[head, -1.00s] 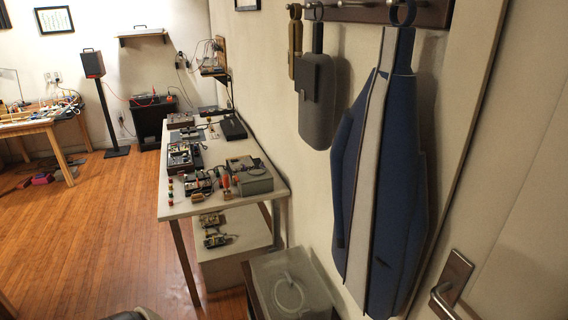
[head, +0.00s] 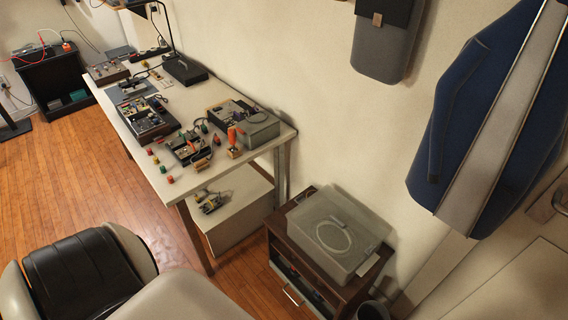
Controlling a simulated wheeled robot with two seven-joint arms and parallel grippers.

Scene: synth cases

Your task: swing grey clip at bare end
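I cannot make out a grey clip or a bare end. The white table (head: 205,182) stands left of centre in the head view. On it are a dark control module (head: 147,118), a smaller board with loose leads (head: 188,147), a grey box-shaped device (head: 257,129) and an upright orange-handled piece (head: 232,136). These things are too small to tell wires or clips apart. Neither of my grippers shows in the head view. Rounded black and cream parts of my own body fill the lower left.
A low dark cabinet (head: 283,262) with a grey lidded case (head: 340,235) on top stands right of the table. A blue coat (head: 470,105) and a grey bag (head: 380,50) hang on the wall. Wooden floor (head: 85,150) is clear left of the table.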

